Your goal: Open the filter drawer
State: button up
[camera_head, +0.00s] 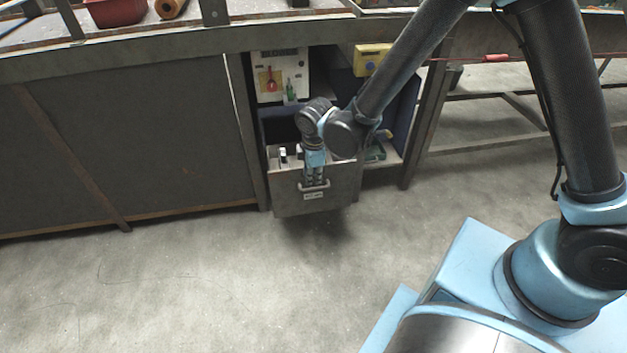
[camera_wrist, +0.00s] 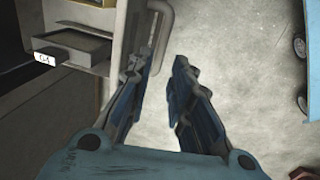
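The grey filter drawer (camera_head: 290,200) stands out from the cabinet under the bench, and its inside shows from above. Its front carries a bar handle (camera_head: 327,185) and a small label (camera_head: 313,196). My gripper (camera_head: 315,184) points down at the handle and hides part of it. In the wrist view my gripper (camera_wrist: 164,62) has its two fingers apart. The handle (camera_wrist: 167,30) shows beside the left fingertip, partly within the gap; contact is unclear. A grey box with a white label (camera_wrist: 45,57) sits in the drawer.
A panel with a red knob (camera_head: 270,80) and a yellow box (camera_head: 371,59) are in the cabinet above the drawer. A cabinet post (camera_head: 248,130) stands to the left. The concrete floor (camera_head: 200,280) in front is clear. My base is at the lower right.

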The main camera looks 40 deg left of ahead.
jog(key=r, duration=0.5)
jog(key=shift+s+d+r, duration=0.2)
jog(key=shift+s+d, duration=0.05)
jog(key=shift+d, duration=0.15)
